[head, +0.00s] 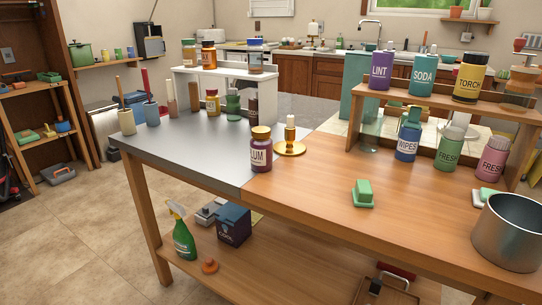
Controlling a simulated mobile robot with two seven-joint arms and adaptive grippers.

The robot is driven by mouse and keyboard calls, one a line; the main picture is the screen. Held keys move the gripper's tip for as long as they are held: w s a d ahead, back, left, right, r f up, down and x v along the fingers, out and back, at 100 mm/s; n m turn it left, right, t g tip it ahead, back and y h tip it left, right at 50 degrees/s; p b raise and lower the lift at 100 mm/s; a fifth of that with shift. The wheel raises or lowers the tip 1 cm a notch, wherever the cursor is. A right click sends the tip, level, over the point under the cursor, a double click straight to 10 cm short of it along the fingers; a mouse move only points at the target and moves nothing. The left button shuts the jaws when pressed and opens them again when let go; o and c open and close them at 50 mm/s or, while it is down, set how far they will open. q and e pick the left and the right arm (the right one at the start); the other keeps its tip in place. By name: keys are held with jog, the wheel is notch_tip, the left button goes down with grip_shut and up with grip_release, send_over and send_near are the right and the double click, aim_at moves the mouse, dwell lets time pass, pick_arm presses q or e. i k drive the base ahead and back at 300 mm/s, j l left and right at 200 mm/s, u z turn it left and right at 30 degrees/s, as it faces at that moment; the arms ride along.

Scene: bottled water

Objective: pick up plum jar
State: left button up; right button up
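The plum jar (261,150) is a dark purple jar with a tan-gold lid and a pale label reading "LUM". Neither of my grippers shows in the head view.
A wooden riser (445,97) holds labelled canisters at right. The grey top (190,150) left of the jar is clear.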

aim_at(262, 150)
jog(key=k+l, duration=0.1)
jog(key=l, duration=0.25)
jog(key=k+l+u, duration=0.15)
jog(key=l, duration=0.15)
jog(key=k+l, duration=0.1)
jog(key=l, duration=0.25)
jog(key=k+l+u, duration=0.15)
jog(key=l, duration=0.15)
